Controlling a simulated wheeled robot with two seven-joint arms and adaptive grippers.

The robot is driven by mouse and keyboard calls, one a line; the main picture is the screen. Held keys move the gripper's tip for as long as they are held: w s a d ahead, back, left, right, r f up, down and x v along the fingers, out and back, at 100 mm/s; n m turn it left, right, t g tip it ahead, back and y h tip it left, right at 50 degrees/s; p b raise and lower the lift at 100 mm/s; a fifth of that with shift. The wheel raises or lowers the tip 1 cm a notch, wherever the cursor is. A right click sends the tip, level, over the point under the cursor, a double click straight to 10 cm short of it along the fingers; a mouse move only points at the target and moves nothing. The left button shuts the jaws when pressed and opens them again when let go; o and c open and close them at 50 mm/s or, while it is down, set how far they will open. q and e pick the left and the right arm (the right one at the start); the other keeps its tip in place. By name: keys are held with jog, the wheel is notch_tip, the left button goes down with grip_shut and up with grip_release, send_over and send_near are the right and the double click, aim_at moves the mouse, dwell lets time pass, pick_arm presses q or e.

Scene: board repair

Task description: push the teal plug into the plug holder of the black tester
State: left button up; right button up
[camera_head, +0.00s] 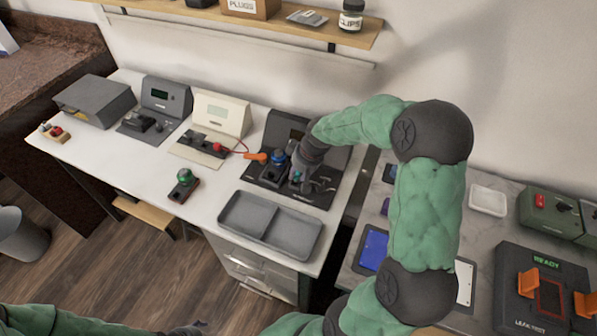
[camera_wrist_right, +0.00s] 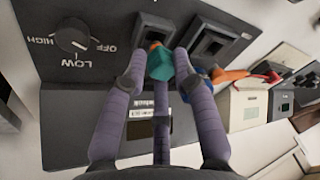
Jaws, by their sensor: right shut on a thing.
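The black tester (camera_head: 322,197) stands at the right end of the white table. In the right wrist view its dark panel (camera_wrist_right: 100,20) has a dial marked HIGH, LOW and OFF and two square, raised black holders. The teal plug (camera_wrist_right: 159,64) is held between the purple-grey fingers of my right gripper (camera_wrist_right: 162,80). Its tip is right at the nearer holder (camera_wrist_right: 152,30); I cannot tell how far inside it sits. In the head view the right gripper (camera_head: 299,178) reaches down over the tester, partly hiding it. My left gripper (camera_head: 188,330) is at the bottom edge, its jaws unclear.
A blue part (camera_head: 278,158) and an orange plug (camera_head: 256,157) with a red lead are beside the gripper. A cream tester (camera_head: 222,113) stands to the left. A grey divided tray (camera_head: 270,225) lies in front. A small green-topped device (camera_head: 184,183) stands on the table.

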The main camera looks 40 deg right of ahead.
jog(key=shift+f+b, duration=0.55)
jog(key=shift+f, duration=0.45)
dwell(1.8)
jog(key=o, duration=1.3)
jog(key=shift+o, duration=0.2)
jog(key=shift+r+p, duration=1.35)
jog(key=shift+r, duration=0.35)
jog(key=shift+r+p, duration=2.15)
jog(key=shift+r, duration=0.7)
